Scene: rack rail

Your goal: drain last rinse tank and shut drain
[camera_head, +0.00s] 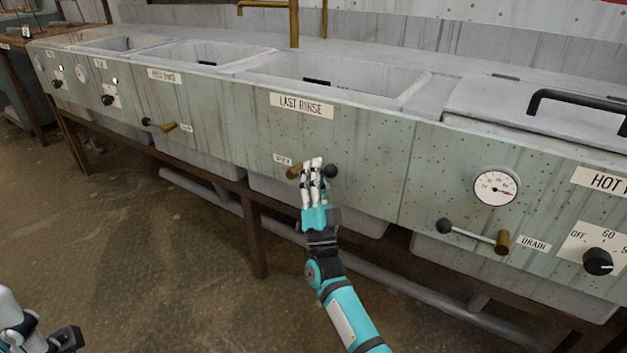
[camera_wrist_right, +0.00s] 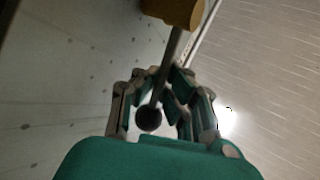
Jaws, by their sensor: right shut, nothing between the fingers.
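The last rinse tank (camera_head: 345,72) is a grey basin in the long counter, with a "LAST RINSE" label (camera_head: 302,106) on its front panel. Below the label is its drain lever, with a brass hub (camera_head: 293,172) at left and a black knob (camera_head: 331,171) at right, so it lies about level. My right gripper (camera_head: 313,164) is shut in front of the lever and hides its middle. In the right wrist view, the brass hub (camera_wrist_right: 174,10) and black knob (camera_wrist_right: 148,118) show around my fingers (camera_wrist_right: 160,85). My left gripper (camera_head: 60,338) is partly visible at lower left. The water level is unclear.
Another drain lever (camera_head: 475,234) and a dial gauge (camera_head: 496,186) sit on the panel at right, beside a black temperature knob (camera_head: 597,261). A further lever (camera_head: 160,125) is at left. A grey pipe (camera_head: 400,284) runs low underneath. The floor at left is clear.

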